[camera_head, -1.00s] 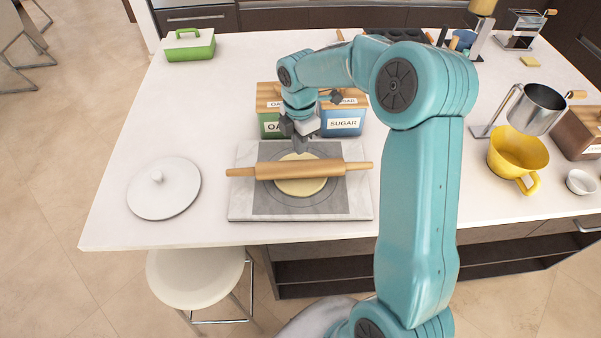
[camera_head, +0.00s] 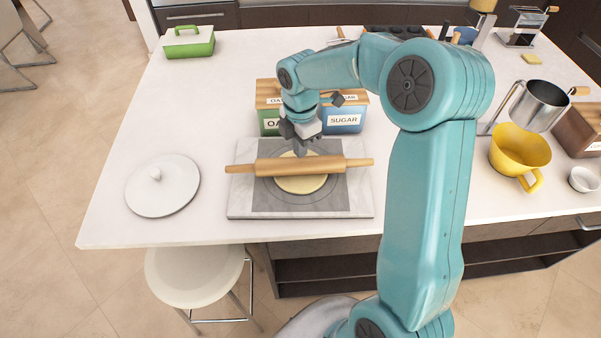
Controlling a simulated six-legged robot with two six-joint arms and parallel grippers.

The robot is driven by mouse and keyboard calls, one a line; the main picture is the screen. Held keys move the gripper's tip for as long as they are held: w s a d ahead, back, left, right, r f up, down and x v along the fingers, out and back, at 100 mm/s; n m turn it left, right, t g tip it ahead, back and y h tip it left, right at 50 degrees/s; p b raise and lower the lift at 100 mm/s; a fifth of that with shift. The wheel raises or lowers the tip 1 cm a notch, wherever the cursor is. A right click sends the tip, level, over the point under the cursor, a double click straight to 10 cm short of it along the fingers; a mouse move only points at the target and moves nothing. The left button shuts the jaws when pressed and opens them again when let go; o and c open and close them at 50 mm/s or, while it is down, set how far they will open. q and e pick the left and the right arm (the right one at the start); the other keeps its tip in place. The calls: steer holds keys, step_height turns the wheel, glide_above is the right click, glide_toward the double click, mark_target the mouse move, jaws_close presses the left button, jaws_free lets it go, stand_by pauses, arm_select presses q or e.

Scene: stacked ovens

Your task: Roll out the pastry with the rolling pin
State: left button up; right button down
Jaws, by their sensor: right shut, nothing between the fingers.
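The wooden rolling pin (camera_head: 323,166) lies left to right across the pastry (camera_head: 301,185), over its far part. The pastry is a flat, pale round on the grey middle of a marble board (camera_head: 240,206). My right gripper (camera_head: 300,151) points down just behind the pin's middle, over the far part of the board. Its fingers are small in view and hold nothing. Whether the fingertips touch the pin cannot be told. My left gripper is not in view.
Behind the board stand a green oats box (camera_head: 268,124) and a blue sugar box (camera_head: 343,120), close to my right wrist. A white lid (camera_head: 163,190) lies left of the board. A yellow bowl (camera_head: 519,150) stands to the right.

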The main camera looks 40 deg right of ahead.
steer(key=shift+f, duration=0.2)
steer(key=shift+f+b, duration=0.55)
steer(key=shift+f, duration=0.1)
steer(key=shift+f, duration=0.15)
steer(key=shift+a, duration=0.1)
steer(key=shift+s+a, duration=0.15)
steer(key=shift+s, duration=0.1)
